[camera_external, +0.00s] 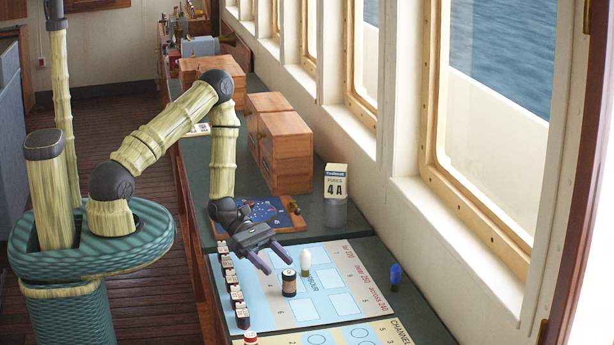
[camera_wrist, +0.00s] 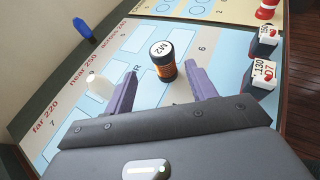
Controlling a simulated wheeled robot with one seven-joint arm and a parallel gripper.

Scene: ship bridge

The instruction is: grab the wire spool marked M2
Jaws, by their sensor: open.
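The wire spool marked M2 (camera_external: 289,284) stands upright on the pale blue printed board (camera_external: 341,305). In the wrist view the spool (camera_wrist: 162,63) shows a white M2 label on its top, a dark body and an orange band. My gripper (camera_external: 278,266) is open and empty, tilted down above the board, just behind and above the spool in the outside view. In the wrist view the spool appears between and slightly beyond the two fingertips (camera_wrist: 162,68). I cannot tell whether any finger touches it.
A white bulb (camera_external: 305,262) stands close beside the spool. A blue bulb (camera_external: 396,276) is near the window. Several small labelled blocks (camera_external: 237,296) line the board's left edge, with a red-and-white piece (camera_external: 250,339) in front. Wooden boxes (camera_external: 286,150) and a fuse box (camera_external: 335,182) stand behind.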

